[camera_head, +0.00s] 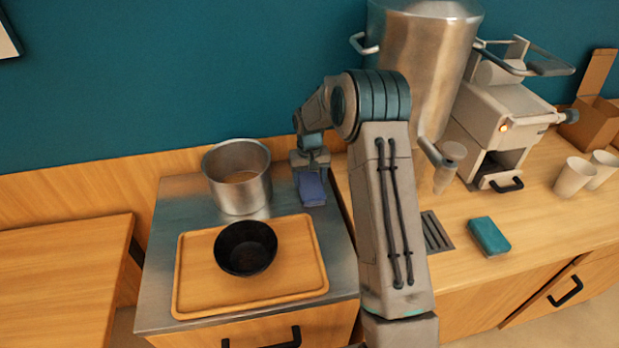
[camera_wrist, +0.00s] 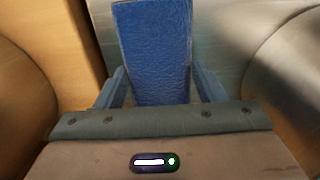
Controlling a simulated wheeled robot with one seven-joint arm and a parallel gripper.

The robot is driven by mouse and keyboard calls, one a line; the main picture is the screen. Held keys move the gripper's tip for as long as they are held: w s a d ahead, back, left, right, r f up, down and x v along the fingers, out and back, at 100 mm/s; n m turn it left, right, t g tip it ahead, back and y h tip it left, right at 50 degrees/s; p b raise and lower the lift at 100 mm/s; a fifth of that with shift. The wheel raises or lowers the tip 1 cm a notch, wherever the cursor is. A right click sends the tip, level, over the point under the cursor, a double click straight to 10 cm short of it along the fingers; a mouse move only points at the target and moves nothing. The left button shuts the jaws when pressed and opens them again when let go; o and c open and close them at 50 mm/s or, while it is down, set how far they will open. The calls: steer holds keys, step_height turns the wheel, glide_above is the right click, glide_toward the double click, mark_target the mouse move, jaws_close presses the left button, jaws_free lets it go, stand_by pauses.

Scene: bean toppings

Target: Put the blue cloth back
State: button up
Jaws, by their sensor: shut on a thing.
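The blue cloth (camera_head: 311,188) is a small folded block at the back right of the steel counter, right of the steel pot. My gripper (camera_head: 309,165) is above it, pointing down, and is shut on it. In the wrist view the blue cloth (camera_wrist: 155,50) stands between the two fingers of my gripper (camera_wrist: 158,88). I cannot tell whether the cloth touches the counter.
The steel pot (camera_head: 238,178) stands close to the left of the cloth. A wooden tray (camera_head: 200,285) with a black bowl (camera_head: 245,248) lies in front. A large steel urn (camera_head: 420,60) stands to the right. A teal sponge (camera_head: 489,236) lies on the right wooden counter (camera_head: 455,265).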

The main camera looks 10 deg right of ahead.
mark_target(310, 182)
steer(key=shift+f, duration=0.15)
steer(key=o, duration=1)
steer(key=shift+c, duration=0.2)
step_height(310, 182, up, 12)
steer(key=b, duration=0.2)
steer(key=s+r, duration=0.7)
steer(key=s+r+t, duration=0.1)
steer(key=s+t, duration=0.2)
steer(key=s, duration=2.5)
